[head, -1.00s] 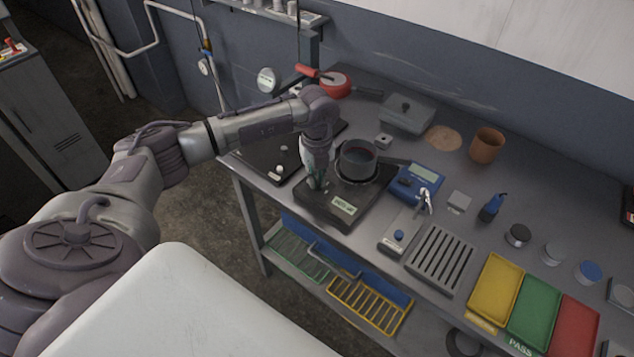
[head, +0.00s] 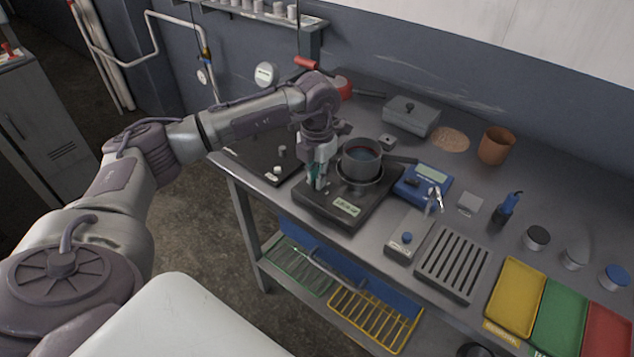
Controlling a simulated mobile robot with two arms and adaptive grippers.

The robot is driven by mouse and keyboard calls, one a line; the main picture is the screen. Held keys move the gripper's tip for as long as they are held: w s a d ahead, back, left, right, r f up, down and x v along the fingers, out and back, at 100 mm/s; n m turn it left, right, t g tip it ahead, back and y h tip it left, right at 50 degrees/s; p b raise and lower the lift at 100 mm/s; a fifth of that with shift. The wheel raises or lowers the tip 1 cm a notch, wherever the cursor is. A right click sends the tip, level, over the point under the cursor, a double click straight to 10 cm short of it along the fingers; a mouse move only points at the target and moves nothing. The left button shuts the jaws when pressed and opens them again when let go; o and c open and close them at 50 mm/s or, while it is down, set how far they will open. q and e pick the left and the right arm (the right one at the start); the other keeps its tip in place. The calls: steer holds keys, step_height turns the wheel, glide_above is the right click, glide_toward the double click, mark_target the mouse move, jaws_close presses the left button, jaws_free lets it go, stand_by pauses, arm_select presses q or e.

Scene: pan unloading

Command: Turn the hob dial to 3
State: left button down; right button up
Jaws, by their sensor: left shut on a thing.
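The hob (head: 318,207) is a dark flat box with a small label (head: 347,206) on its front, near the left end of the bench. A grey pan (head: 362,164) with dark contents stands on the hob's ring, its handle pointing right. My left gripper (head: 318,184) points down at the left part of the hob, just left of the pan. It is shut on the hob dial, which its fingers hide. I cannot read the dial's setting. My right gripper is not in view.
A blue scale (head: 424,184) sits right of the hob, near the pan's handle. A black plate with small knobs (head: 256,153) lies left. A grey lidded box (head: 411,117) and brown cup (head: 495,146) stand behind. A slotted rack (head: 453,263) and coloured trays (head: 516,297) are to the right.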

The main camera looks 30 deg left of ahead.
arm_select(q)
steer(key=m+b, duration=0.2)
steer(key=m, duration=0.2)
steer(key=shift+w+m+b, duration=0.1)
steer(key=shift+m+b, duration=0.2)
steer(key=shift+b, duration=0.05)
steer(key=m+b, duration=0.2)
steer(key=m, duration=0.2)
steer(key=shift+m, duration=0.3)
steer(key=m+b, duration=0.2)
steer(key=m, duration=0.2)
steer(key=shift+m, duration=0.3)
steer(key=shift+m+b, duration=0.6)
steer(key=shift+m, duration=1.3)
steer(key=c, duration=1.2)
jaws_free()
